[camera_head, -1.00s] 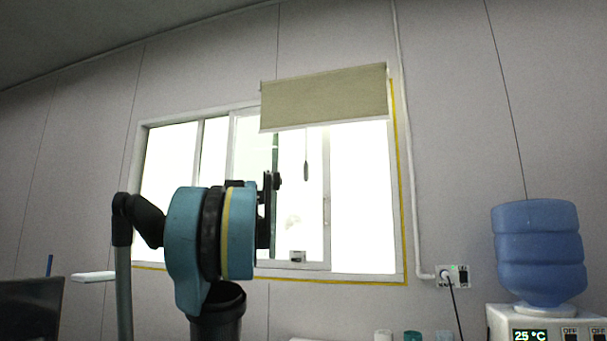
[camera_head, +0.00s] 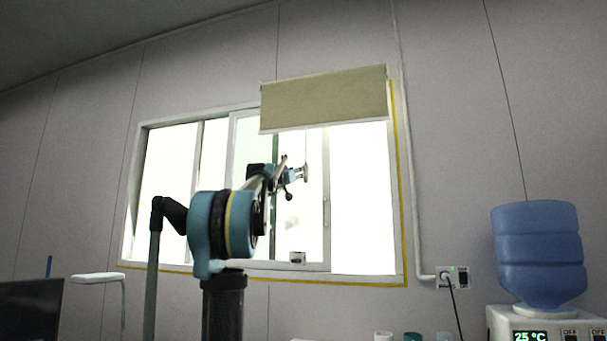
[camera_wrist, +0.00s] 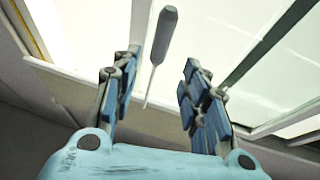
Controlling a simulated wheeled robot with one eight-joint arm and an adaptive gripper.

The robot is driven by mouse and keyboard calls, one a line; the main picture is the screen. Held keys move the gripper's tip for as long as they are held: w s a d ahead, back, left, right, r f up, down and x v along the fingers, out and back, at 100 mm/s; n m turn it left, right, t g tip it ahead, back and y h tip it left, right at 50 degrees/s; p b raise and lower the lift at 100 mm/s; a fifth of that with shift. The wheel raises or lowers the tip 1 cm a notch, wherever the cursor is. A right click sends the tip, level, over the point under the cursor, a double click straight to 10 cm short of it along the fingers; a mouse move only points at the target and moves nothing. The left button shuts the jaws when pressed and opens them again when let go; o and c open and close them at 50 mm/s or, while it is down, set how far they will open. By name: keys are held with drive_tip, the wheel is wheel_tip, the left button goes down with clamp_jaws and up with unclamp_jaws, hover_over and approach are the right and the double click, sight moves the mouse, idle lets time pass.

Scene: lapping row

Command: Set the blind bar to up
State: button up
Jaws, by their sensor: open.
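A beige roller blind (camera_head: 323,102) covers the upper part of the window, with a pale bar (camera_head: 325,127) along its lower edge. In the wrist view, a slim grey pull handle (camera_wrist: 163,38) hangs between the two blue-padded fingers of my gripper (camera_wrist: 161,66). The fingers are spread, with gaps to the handle on both sides in the picture; how deep it sits between them is unclear. In the head view, my gripper (camera_head: 303,173) is in front of the window below the blind, and the handle cannot be made out there.
The sliding window (camera_head: 360,210) has pale frames and a sill. A blue water bottle (camera_head: 540,255) stands on a dispenser (camera_head: 555,322) at the right. A wall socket (camera_head: 453,272) with a plugged cord is beside it. Cups (camera_head: 412,336) show at the bottom edge.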

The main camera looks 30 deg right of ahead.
drive_tip(key=x, duration=1)
drive_tip(key=shift+s, duration=0.1)
drive_tip(key=shift+c, duration=0.2)
clamp_jaws()
